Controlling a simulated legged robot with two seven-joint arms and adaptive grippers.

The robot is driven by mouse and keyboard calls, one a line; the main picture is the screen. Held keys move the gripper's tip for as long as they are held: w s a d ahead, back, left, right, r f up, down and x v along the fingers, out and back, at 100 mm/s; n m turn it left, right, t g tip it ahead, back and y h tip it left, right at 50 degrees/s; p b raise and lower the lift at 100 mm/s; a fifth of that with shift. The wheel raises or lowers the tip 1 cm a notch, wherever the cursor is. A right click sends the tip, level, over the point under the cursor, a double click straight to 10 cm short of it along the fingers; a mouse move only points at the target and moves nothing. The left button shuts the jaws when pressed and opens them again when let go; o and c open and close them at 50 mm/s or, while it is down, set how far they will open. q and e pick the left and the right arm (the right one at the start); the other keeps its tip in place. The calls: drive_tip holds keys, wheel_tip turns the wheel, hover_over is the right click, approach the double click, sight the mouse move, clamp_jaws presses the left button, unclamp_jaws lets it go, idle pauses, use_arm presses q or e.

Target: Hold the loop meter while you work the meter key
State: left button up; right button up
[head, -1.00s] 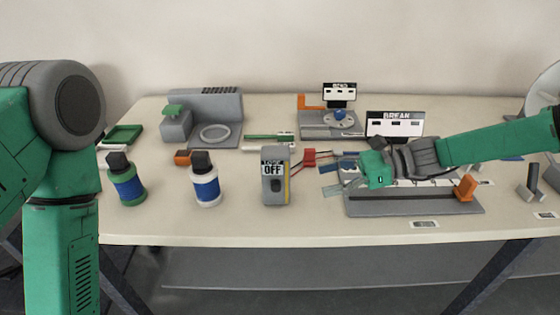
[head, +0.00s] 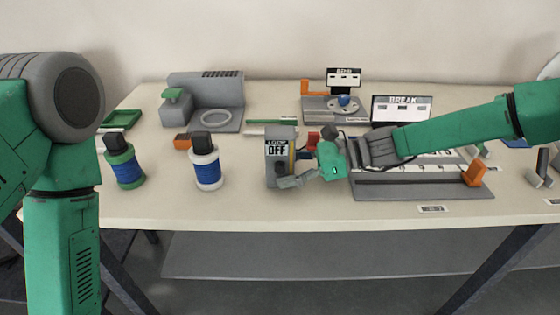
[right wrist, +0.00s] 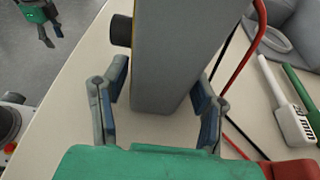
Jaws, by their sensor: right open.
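The loop meter (head: 279,148), a grey upright box with a display reading OFF, stands on the table in the middle of the head view. It fills the upper middle of the right wrist view (right wrist: 175,60). A dark knob (right wrist: 120,31) sticks out from its face; I cannot tell if this is the meter key. My right gripper (head: 295,169) is open, its fingers on either side of the meter's lower body. In the right wrist view gaps show beside both fingers. My left gripper (right wrist: 44,32) hangs far off at that view's top left; its jaws are too small to judge.
Two blue-banded bottles (head: 207,168) (head: 125,168) stand left of the meter. The BREAK station (head: 425,186) lies close on the right, under my right arm. Red and black leads run behind the meter. The table front edge is near; the table between bottles and meter is clear.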

drive_tip(key=shift+a, duration=0.25)
drive_tip(key=shift+d, duration=0.25)
drive_tip(key=c, duration=0.9)
drive_tip(key=shift+c, duration=0.2)
use_arm(q)
clamp_jaws()
idle(0.8)
